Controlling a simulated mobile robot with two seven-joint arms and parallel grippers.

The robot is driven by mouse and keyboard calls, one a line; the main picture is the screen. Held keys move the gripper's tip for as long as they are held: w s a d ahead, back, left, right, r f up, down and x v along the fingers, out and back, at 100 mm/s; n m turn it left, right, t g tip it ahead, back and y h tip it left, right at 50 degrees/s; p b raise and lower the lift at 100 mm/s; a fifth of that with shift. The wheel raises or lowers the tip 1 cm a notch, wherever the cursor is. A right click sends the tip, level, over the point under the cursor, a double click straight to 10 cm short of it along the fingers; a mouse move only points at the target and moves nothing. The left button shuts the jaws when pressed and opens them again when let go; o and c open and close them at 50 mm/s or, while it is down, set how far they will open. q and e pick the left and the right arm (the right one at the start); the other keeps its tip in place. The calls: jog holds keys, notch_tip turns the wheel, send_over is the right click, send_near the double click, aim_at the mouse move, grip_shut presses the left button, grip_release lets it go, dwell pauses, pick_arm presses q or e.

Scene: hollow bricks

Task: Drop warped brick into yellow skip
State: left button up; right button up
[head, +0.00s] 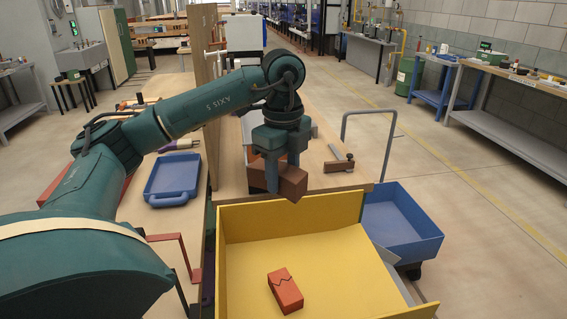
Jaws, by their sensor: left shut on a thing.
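My left gripper (283,172) points down and is shut on a brown-red brick (292,184), which hangs tilted near the back wall of the yellow skip (290,217). The fingers cover part of the brick, and I cannot tell from here whether it is warped. The skip is open at the top. An orange-red brick (285,290) with a dark zigzag line across it lies on the skip's floor, apart from the walls. My right gripper does not show.
Behind the skip is a wooden bench (330,180) with a clamp-like tool (339,163) on it. A blue cart (402,225) stands right of the skip. A blue tray (172,180) lies on the left bench, beside an upright wooden panel (203,60).

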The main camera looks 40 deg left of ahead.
aim_at(283, 192)
pick_arm(q)
jog(key=shift+f+b, duration=0.7)
jog(key=shift+f, duration=0.05)
notch_tip(283, 192, down, 3)
jog(key=b, duration=0.2)
jog(key=shift+b, duration=0.3)
jog(key=shift+f+b, duration=0.5)
jog(key=shift+f, duration=0.15)
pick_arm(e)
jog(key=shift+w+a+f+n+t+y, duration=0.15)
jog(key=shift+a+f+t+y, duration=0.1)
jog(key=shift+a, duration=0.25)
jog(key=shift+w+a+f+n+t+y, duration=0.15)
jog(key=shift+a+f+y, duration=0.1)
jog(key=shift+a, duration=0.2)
pick_arm(q)
jog(key=o, duration=1.1)
jog(key=shift+o, duration=1.2)
